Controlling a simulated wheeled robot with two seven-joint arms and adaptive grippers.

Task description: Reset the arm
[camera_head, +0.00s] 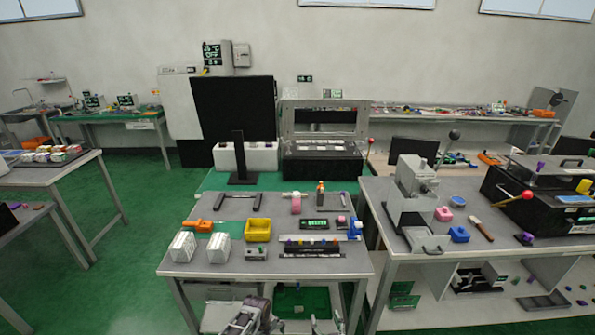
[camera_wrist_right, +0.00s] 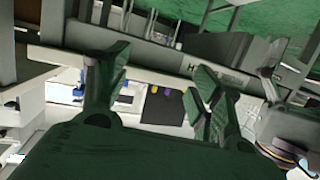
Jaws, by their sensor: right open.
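My right gripper (camera_wrist_right: 155,88) shows in the right wrist view with its two dark fingers spread wide apart. Nothing is held between them. Grey parts of my own arms show at the bottom edge of the head view, low in front of the middle table, cut off by the frame. Whether my left gripper is open or shut cannot be made out there. The task names no separate object.
The middle table (camera_head: 172,263) holds a yellow bin (camera_head: 257,230), white ribbed blocks and small parts. Green floor lies open at left.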

